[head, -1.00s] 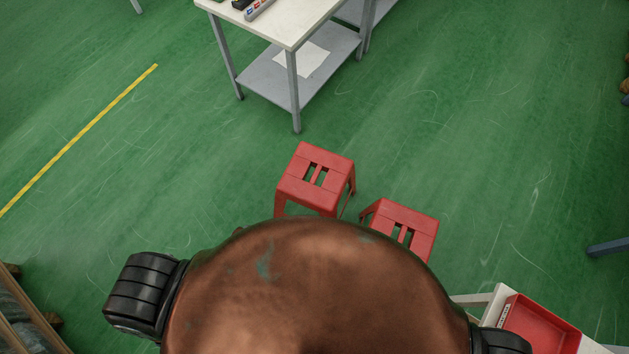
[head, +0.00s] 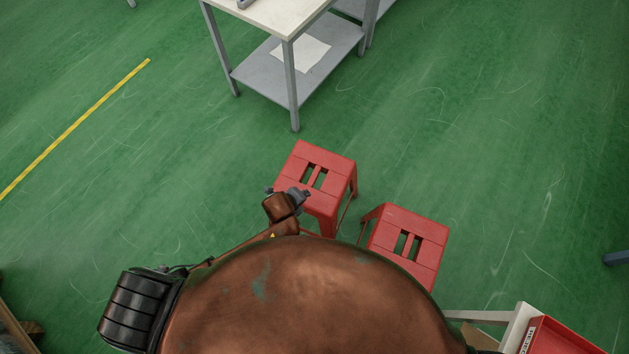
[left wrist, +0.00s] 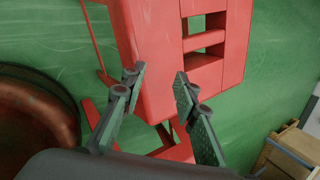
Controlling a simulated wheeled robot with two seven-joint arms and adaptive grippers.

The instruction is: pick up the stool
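Two red plastic stools with slotted seats stand upright on the floor. The left stool (head: 318,165) is just ahead of my body, and the right stool (head: 408,240) stands slightly nearer and to its right. My left gripper (head: 297,195) is at the near left edge of the left stool's seat. In the left wrist view my left gripper (left wrist: 157,78) has its two fingers apart, with a red stool's seat edge (left wrist: 155,45) showing between and beyond them. I cannot tell whether the fingers touch it. My right gripper is out of view.
A white-topped workbench (head: 262,20) with a grey lower shelf stands beyond the stools. A red tray (head: 560,338) on a white-edged stand is at the lower right. The green floor is open left and right, with a yellow line (head: 80,122) at left.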

